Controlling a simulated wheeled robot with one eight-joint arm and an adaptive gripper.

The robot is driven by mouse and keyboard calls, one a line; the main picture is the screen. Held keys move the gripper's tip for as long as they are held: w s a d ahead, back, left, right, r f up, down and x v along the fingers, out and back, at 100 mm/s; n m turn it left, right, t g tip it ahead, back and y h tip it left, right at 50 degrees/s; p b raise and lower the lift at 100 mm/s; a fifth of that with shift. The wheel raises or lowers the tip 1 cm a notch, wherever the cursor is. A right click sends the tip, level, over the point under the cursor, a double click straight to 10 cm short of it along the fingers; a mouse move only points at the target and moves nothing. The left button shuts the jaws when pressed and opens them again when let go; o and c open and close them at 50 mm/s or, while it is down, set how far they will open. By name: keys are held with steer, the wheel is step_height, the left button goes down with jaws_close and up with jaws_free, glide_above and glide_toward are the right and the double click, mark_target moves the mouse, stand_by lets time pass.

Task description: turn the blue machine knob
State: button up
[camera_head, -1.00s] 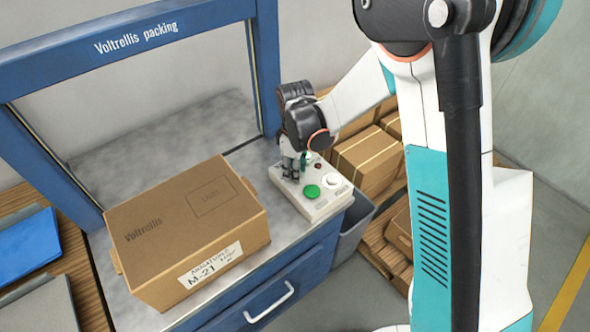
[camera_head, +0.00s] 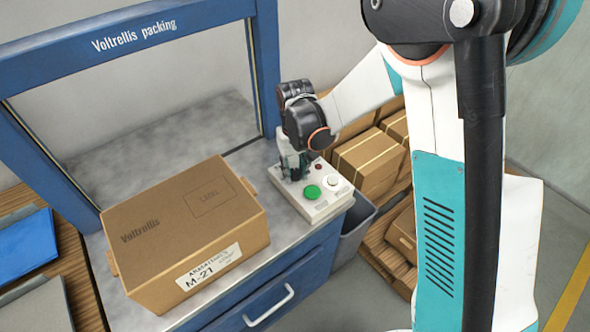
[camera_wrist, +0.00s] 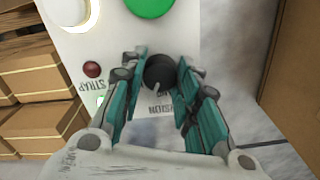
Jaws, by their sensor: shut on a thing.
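A dark, nearly black round knob (camera_wrist: 159,73) with a pale pointer line stands on the white control panel (camera_wrist: 108,38); no blue shows on it. My gripper (camera_wrist: 160,78) has its teal fingers on both sides of the knob and is shut on it. In the head view my gripper (camera_head: 294,164) reaches down onto the back-left part of the control panel (camera_head: 323,208), and it hides the knob there.
The panel also has a green button (camera_head: 311,192), a white button (camera_head: 332,183) and a small red light (camera_wrist: 92,69). A cardboard box (camera_head: 184,228) stands to the left on the metal bench. A blue frame post (camera_head: 266,70) rises behind.

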mark_target(295, 171)
steer(key=m, duration=0.6)
stand_by(0.6)
steer(key=o, duration=1.1)
steer(key=shift+r, duration=0.1)
step_height(295, 171, up, 12)
steer(key=shift+f, duration=0.1)
